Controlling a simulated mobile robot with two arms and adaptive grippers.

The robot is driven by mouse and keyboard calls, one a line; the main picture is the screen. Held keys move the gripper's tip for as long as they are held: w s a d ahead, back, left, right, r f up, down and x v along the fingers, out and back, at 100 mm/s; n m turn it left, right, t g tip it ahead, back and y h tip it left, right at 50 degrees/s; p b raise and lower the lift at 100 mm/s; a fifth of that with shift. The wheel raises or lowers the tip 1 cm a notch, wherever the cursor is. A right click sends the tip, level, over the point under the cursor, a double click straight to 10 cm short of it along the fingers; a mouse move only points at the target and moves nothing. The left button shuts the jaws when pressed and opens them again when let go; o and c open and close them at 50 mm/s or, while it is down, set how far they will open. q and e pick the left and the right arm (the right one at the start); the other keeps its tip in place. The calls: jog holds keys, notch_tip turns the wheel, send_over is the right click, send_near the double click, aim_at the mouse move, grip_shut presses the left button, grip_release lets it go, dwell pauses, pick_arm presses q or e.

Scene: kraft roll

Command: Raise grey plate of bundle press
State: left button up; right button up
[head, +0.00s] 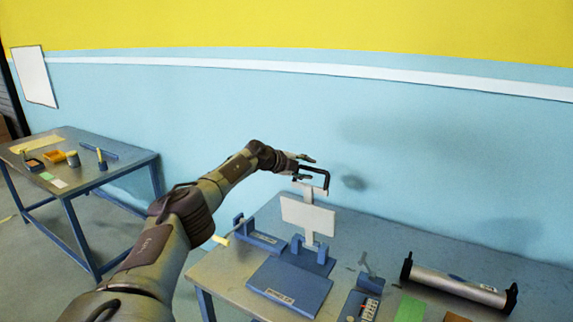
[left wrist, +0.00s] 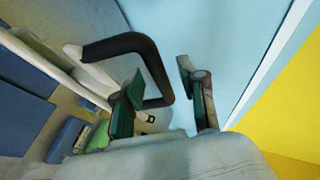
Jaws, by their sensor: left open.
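The bundle press has a blue base (head: 290,285) on the workbench. Its pale grey plate (head: 307,215) stands upright-looking on a light post, above the base. A black loop handle (head: 326,181) is at the top of the post; it shows large in the left wrist view (left wrist: 150,62). My left gripper (head: 309,168) is at the handle, with its fingers apart. My right gripper is not in view.
On the bench (head: 232,272) are a metal roller in black holders (head: 455,285), a blue fixture with a pale lever (head: 258,238), a small blue rack (head: 362,303) and a green pad (head: 410,309). A second table (head: 120,165) stands at left.

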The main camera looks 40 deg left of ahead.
pick_arm(q)
jog(key=v, duration=0.9)
jog(key=shift+s+d+r, duration=0.2)
